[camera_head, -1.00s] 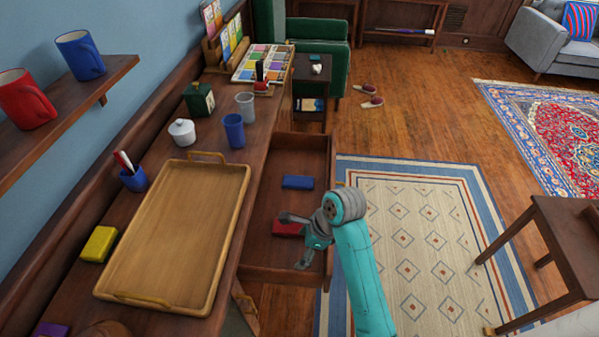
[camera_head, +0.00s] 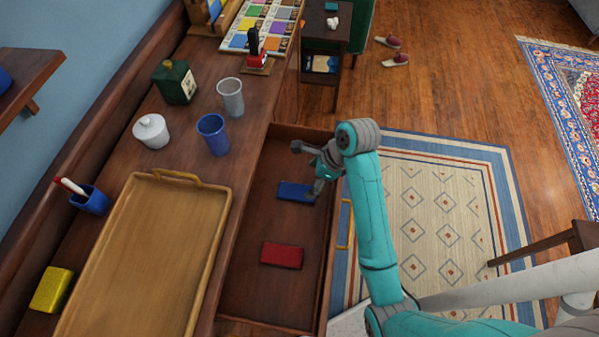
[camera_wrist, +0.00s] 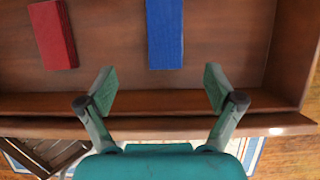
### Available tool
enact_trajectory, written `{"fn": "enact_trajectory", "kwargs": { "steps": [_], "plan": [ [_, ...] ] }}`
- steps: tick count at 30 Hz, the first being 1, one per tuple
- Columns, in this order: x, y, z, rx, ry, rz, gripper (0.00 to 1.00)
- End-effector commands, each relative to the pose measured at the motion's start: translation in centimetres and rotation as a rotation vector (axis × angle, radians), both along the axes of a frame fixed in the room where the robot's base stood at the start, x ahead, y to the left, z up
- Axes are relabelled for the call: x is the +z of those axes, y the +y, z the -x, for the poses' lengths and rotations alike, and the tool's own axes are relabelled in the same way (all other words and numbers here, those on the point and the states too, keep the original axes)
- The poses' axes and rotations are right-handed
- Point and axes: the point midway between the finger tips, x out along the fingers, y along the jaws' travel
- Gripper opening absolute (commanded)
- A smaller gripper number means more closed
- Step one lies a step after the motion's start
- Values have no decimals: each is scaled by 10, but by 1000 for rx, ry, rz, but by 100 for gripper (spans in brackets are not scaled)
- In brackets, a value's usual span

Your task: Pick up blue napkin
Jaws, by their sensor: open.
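The blue napkin (camera_head: 294,191) is a folded flat rectangle lying in the open drawer (camera_head: 254,262). In the wrist view the blue napkin (camera_wrist: 165,32) lies ahead of my fingers and between their lines, apart from them. My gripper (camera_head: 307,170) is open and empty, above the drawer's right side close to the napkin, and covers part of the napkin's right end in the head view. In the wrist view my gripper (camera_wrist: 158,90) shows both fingers spread wide over the drawer's edge.
A red napkin (camera_head: 282,254) lies in the same drawer, nearer the camera. On the cabinet top stand a wooden tray (camera_head: 203,312), a blue cup (camera_head: 213,134), a grey cup (camera_head: 230,97) and a white lidded pot (camera_head: 151,131). The drawer floor around the napkins is clear.

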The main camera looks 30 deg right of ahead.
Motion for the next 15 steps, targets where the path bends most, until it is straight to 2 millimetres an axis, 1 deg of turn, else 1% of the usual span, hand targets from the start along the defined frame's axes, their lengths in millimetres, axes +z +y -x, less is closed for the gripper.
{"fn": "enact_trajectory", "kwargs": {
  "steps": [4, 12, 15],
  "plan": [
    [-7, 3, -1, 1, 2, -1, 92],
    [-42, 15, -10, 1, 3, -1, 92],
    [-50, 17, -12, 1, 2, 0, 92]
  ]
}}
